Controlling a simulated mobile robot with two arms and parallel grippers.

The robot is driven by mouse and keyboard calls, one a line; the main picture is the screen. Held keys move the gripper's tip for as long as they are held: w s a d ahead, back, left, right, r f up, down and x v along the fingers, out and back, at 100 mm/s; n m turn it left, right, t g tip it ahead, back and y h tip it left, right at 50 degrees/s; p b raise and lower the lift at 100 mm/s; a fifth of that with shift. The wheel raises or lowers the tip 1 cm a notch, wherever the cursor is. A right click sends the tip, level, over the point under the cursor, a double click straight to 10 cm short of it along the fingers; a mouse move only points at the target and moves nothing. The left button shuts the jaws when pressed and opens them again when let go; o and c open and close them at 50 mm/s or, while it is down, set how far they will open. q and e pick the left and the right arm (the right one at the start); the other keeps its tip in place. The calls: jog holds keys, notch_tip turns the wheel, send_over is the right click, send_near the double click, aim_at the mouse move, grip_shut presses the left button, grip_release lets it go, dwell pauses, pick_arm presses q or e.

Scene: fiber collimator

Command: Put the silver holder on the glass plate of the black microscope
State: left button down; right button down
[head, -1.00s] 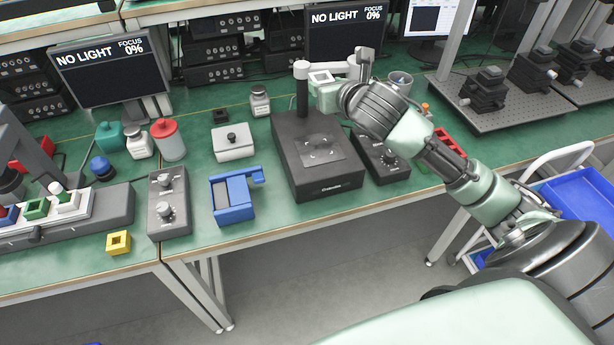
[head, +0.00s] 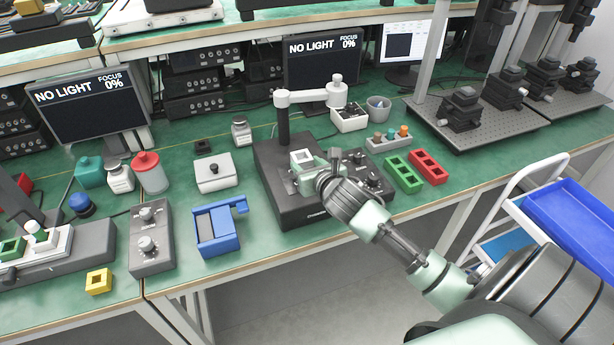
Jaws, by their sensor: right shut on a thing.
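The silver holder (head: 302,157), a small pale square frame with an opening, is held in my right gripper (head: 308,167). The black microscope (head: 272,160) stands at the middle of the bench, with a dark post and a pale arm swung to the right. Its glass plate (head: 289,186) on top of the base is partly hidden by the gripper and holder. The holder shows over the plate area; I cannot tell whether it touches the plate. My left gripper is not in view.
A black control box (head: 358,165) stands close right of the microscope. Green (head: 403,173) and red (head: 429,167) holders lie further right. A blue stand (head: 218,230) is to the left. The microscope's arm head (head: 336,91) is behind, clear of the plate.

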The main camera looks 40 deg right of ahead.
jog(key=shift+f, duration=1.8)
jog(key=c, duration=0.7)
grip_release()
jog(key=shift+f, duration=0.15)
jog(key=shift+r, duration=0.2)
jog(key=v, duration=1.2)
jog(key=shift+a, duration=0.1)
